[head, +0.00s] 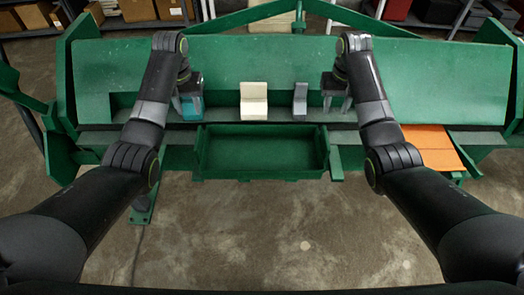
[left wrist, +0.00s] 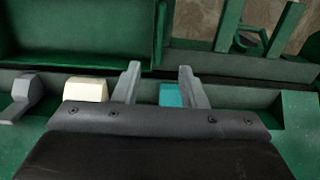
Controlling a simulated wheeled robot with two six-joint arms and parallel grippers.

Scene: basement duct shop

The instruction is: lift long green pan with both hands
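The long green pan (head: 262,174) is a shallow rectangular tray at the front middle of the green machine. It looks empty, and part of it shows at the upper left of the left wrist view (left wrist: 75,35). My left gripper (head: 190,108) is behind and left of the pan, apart from it. In the left wrist view its two fingers (left wrist: 158,85) are spread, with a teal block (left wrist: 170,95) showing beyond the gap; I see no grip on it. My right gripper (head: 337,103) is behind and right of the pan, apart from it, its small fingers seeming spread.
A cream block (head: 254,100) and a grey block (head: 300,100) stand on the machine's ledge between my grippers. Orange sheets (head: 430,145) lie to the right. The green machine (head: 240,60) spans the view. The concrete floor (head: 265,235) in front is clear.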

